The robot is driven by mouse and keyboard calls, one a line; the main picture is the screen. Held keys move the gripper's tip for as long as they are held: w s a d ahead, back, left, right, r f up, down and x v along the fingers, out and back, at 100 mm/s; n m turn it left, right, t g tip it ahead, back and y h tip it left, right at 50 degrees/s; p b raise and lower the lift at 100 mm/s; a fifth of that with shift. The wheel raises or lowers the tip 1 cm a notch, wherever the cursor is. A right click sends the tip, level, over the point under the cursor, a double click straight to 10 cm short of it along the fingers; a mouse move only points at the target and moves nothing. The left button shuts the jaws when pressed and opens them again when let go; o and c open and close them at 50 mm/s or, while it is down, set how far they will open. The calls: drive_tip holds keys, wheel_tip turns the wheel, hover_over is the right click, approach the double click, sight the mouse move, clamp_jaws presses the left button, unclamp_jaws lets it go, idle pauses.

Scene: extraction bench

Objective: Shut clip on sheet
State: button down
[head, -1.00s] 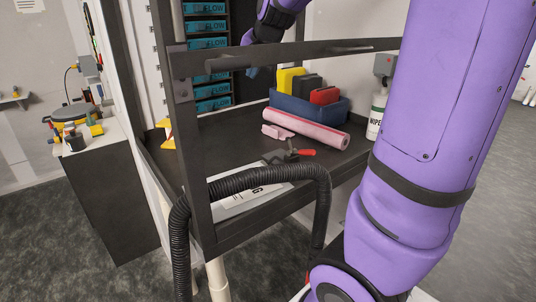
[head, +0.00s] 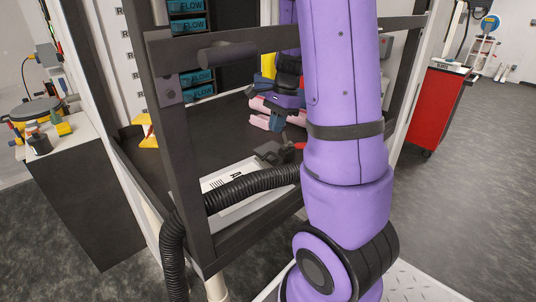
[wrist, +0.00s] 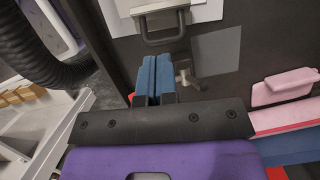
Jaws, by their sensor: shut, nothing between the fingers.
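The clip, a dark toggle clamp (head: 268,152) with a red handle tip (head: 299,146), sits at the back end of the sheet; my arm partly hides it in the head view. The pale sheet (head: 232,174) lies on the dark bench top. In the wrist view the sheet (wrist: 207,9) is at the top, with a dark U-shaped bar (wrist: 160,41) and a small metal part (wrist: 187,78) near my fingers. My gripper (wrist: 153,80) has its blue fingertips together and empty. In the head view my gripper (head: 276,120) is above and behind the clip. Contact cannot be told.
A black hose (head: 250,186) arches across the bench front, close to the sheet. A pink roll (wrist: 283,116) and a smaller pink piece (wrist: 284,86) lie behind the clip. A dark frame bar (head: 250,45) crosses above the bench.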

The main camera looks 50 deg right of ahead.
drive_tip(key=shift+f, duration=0.1)
drive_tip(key=x, duration=0.9)
drive_tip(key=shift+w+a+f, duration=0.1)
drive_tip(key=shift+f, duration=0.25)
